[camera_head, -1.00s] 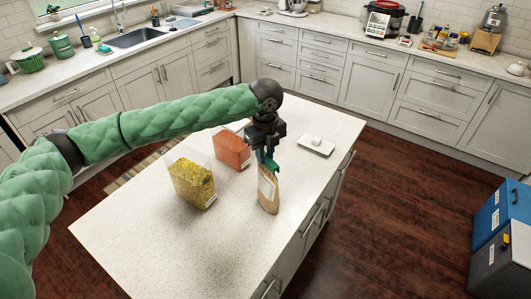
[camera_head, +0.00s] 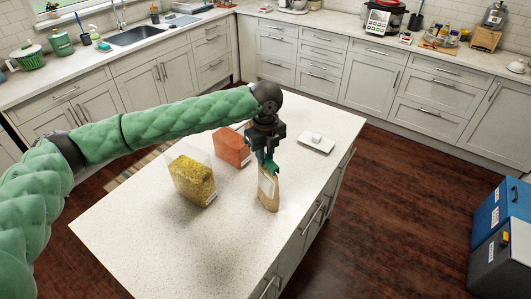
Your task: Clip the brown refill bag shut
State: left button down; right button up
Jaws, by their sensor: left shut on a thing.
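The brown refill bag (camera_head: 269,195) stands on the island near its right edge, with a pale label on its face. A green clip (camera_head: 271,164) is at the top of the bag. My left gripper (camera_head: 266,152) points down from above and is shut on the green clip. The jaws and clip overlap the bag's top edge, so I cannot tell whether the clip is closed across it. My right gripper is not in view.
The island's front (camera_head: 170,245) is clear.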

pick_arm(q)
jog(key=shift+f, duration=0.4)
dwell(0.8)
jog(key=c, duration=0.7)
grip_release()
jog(key=shift+o, duration=0.2)
jog(key=shift+r+p, duration=1.2)
jog(key=shift+r, duration=0.15)
jog(key=shift+r+p, duration=0.6)
jog(key=shift+r, duration=1.55)
